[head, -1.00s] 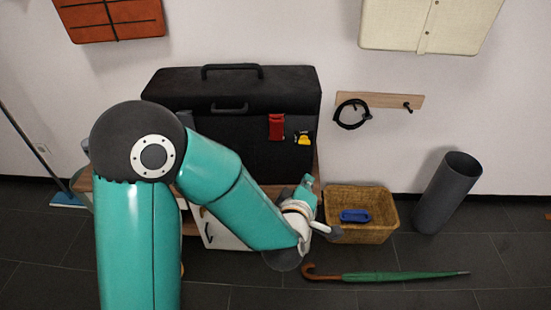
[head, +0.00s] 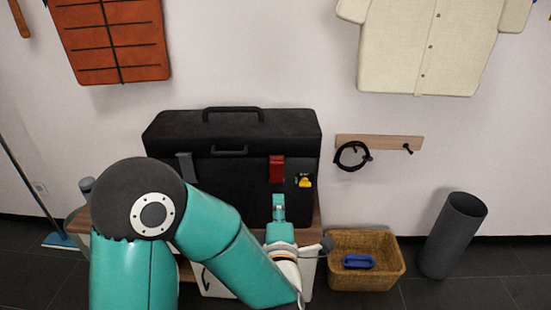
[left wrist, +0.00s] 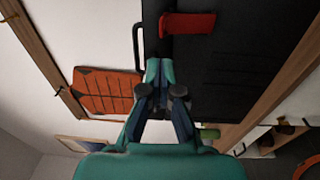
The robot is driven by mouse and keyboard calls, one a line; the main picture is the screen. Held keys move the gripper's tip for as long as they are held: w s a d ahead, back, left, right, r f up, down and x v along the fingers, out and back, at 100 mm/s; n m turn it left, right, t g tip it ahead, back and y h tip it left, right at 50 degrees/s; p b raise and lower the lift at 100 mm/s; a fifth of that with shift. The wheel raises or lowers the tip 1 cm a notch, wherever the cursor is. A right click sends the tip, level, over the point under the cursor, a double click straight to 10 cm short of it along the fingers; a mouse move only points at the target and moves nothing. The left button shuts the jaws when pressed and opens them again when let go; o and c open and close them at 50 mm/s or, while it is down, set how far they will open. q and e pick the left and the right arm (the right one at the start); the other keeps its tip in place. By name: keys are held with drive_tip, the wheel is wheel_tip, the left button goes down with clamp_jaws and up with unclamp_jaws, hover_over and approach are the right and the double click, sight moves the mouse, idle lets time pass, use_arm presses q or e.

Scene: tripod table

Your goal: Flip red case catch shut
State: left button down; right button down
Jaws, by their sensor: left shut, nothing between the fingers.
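The black case (head: 235,135) stands on a wooden surface against the wall, its lid lying down. The red catch (head: 277,169) is on the right part of its front, and I cannot tell whether it is fastened. It also shows in the left wrist view (left wrist: 188,24), near the top. My left gripper (head: 279,199) is shut and empty, just below the red catch in the head view and apart from it. In the left wrist view its fingertips (left wrist: 160,70) point toward the case front. My right gripper is not in view.
A grey catch (head: 186,166) is on the case's left, and a small yellow thing (head: 304,181) is right of the red catch. A wicker basket (head: 390,275) holding a blue item (head: 358,261) and a dark cylinder (head: 452,236) stand at right. A wooden hook rail (head: 385,141) is on the wall.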

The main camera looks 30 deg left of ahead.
sight(277, 163)
use_arm(q)
drive_tip(key=p+x, duration=0.1)
drive_tip(key=x, duration=1.1)
drive_tip(key=shift+p, duration=0.3)
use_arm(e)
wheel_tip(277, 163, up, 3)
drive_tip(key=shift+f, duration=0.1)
use_arm(q)
drive_tip(key=shift+f, duration=0.1)
